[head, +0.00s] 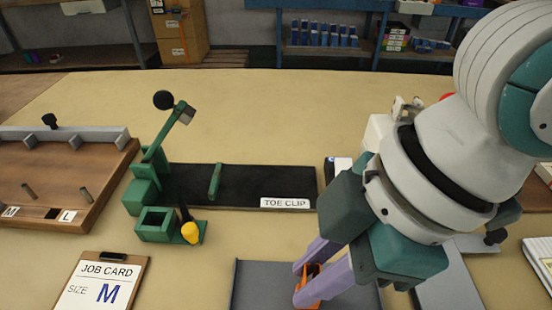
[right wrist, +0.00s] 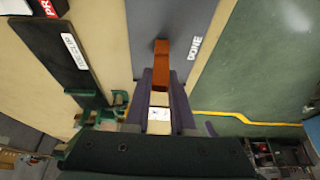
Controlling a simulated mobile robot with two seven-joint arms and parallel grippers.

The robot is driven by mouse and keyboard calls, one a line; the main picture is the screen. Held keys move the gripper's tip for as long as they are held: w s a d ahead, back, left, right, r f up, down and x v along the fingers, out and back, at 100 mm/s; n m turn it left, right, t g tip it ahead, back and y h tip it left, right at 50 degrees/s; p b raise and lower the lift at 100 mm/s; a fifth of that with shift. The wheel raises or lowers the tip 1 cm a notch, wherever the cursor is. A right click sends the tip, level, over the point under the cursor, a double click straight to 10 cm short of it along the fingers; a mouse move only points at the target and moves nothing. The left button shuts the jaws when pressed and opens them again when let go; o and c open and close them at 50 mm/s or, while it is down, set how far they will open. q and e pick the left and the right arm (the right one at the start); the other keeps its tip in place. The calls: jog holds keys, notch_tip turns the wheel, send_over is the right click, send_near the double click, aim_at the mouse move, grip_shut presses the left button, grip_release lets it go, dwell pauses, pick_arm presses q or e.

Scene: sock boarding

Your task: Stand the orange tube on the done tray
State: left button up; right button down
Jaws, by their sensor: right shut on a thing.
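The orange tube (head: 307,287) is between the purple fingers of my right gripper (head: 322,272), which is shut on it. In the right wrist view the tube (right wrist: 161,58) sticks out past the fingertips (right wrist: 160,82), over the grey done tray (right wrist: 185,18) with its DONE label. The tray (head: 258,285) also shows at the bottom of the head view, partly hidden by my gripper. I cannot tell whether the tube touches the tray. My left gripper is not in view.
A green toe clip fixture (head: 155,185) with a black board (head: 240,183) stands behind the tray. A job card (head: 103,285) reading size M lies at the lower left. A wooden rack board (head: 60,175) is at the left. The table's back middle is clear.

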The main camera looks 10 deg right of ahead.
jog(key=shift+f, duration=0.15)
jog(key=c, duration=0.8)
grip_release()
jog(key=shift+o, duration=0.2)
jog(key=p+v, duration=0.3)
jog(key=v, duration=0.9)
jog(key=a+f+m+t+y, duration=0.1)
jog(key=a+m+t, duration=0.1)
jog(key=a, duration=0.3)
jog(key=s+d+f+m+h, duration=0.1)
jog(key=s+d+f+m, duration=0.1)
jog(key=d+m, duration=0.1)
jog(key=s+d+f+m+h, duration=0.2)
jog(key=d+m, duration=0.2)
jog(key=s+d+f+m+h, duration=0.2)
jog(key=s+d+f+m, duration=0.1)
jog(key=d+m, duration=0.1)
jog(key=shift+d, duration=0.1)
notch_tip(320, 180, up, 52)
jog(key=p, duration=5.1)
jog(key=shift+f+p, duration=0.25)
jog(key=shift+p, duration=0.15)
